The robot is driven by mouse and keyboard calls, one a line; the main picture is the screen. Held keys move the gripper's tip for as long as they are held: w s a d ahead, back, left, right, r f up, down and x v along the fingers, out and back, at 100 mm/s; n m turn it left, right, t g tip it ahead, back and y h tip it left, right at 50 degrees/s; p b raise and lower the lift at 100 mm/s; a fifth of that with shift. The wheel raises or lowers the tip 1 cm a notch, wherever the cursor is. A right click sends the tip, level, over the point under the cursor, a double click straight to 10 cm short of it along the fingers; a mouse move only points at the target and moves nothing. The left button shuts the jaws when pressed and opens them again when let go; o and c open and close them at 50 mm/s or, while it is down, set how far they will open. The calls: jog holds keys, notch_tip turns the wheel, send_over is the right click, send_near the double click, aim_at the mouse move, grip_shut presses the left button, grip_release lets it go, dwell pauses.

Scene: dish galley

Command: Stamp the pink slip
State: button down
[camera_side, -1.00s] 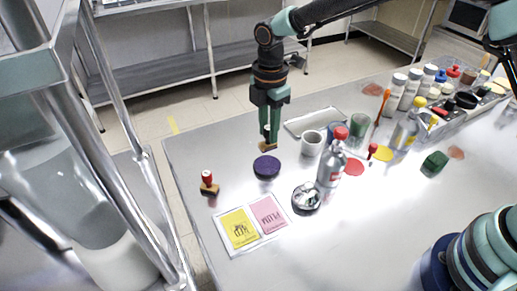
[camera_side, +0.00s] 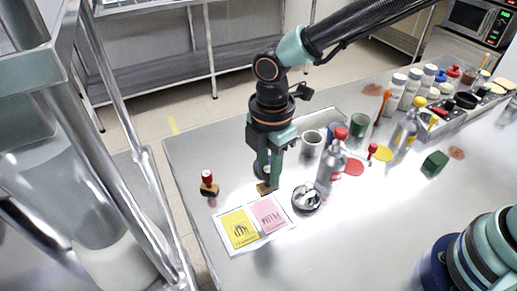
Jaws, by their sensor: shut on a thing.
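My gripper (camera_side: 268,178) is shut on a stamp with a wooden base (camera_side: 265,189); its handle is mostly hidden between the fingers. The stamp appears near the far edge of the pink slip (camera_side: 269,213); I cannot tell its height above the table. The pink slip lies on a white tray (camera_side: 231,252), right of a yellow slip (camera_side: 238,229). Both bear dark print. The purple ink pad (camera_side: 258,167) is behind my gripper and mostly hidden by it.
A red-handled stamp (camera_side: 208,184) stands left of my gripper. A dish (camera_side: 306,198) and a clear bottle with a red cap (camera_side: 330,170) stand close on the right. Cups, bottles and a green block (camera_side: 435,163) are farther right. The front table is clear.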

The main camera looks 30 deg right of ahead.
jog(key=shift+s+a+f, duration=0.1)
jog(key=shift+s+f, duration=0.15)
jog(key=shift+f, duration=0.75)
jog(key=shift+s+a+f, duration=0.1)
jog(key=shift+s+f, duration=0.1)
jog(key=shift+f, duration=0.85)
jog(key=shift+s+f, duration=0.25)
jog(key=shift+f, duration=0.75)
jog(key=shift+f, duration=0.6)
jog(key=shift+r, duration=0.1)
notch_tip(320, 180, up, 7)
dwell(0.3)
dwell(0.6)
